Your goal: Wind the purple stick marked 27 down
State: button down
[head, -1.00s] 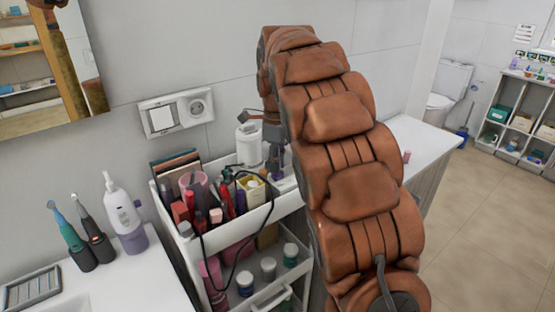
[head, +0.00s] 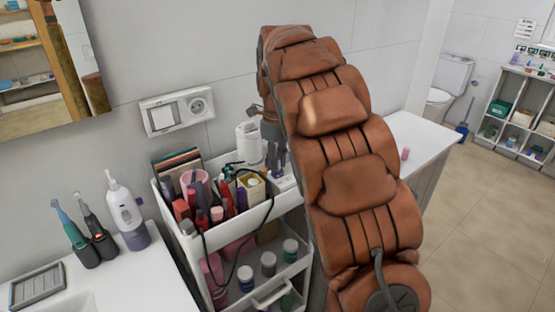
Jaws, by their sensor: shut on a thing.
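My gripper (head: 276,160) shows only in part at the right back corner of the white cart, mostly hidden behind my own arm. Its dark fingers point down just above the cart's top. It is shut on a small purple thing, which looks like the purple stick; the fingers hide most of it. The number 27 cannot be read, and how far the stick is wound out cannot be told.
The white cart (head: 172,221) holds several cosmetics, with a black cable (head: 203,240) looping over its front. A white canister (head: 249,144) stands close left of the gripper. A counter with electric toothbrushes (head: 72,232) is at the left. A white ledge (head: 420,135) lies right.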

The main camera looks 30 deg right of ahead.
jog(key=c, duration=1.1)
grip_release()
jog(key=shift+r, duration=0.15)
notch_tip(320, 180, up, 7)
jog(key=shift+w+f, duration=0.1)
jog(key=shift+f, duration=0.1)
jog(key=shift+r, duration=0.3)
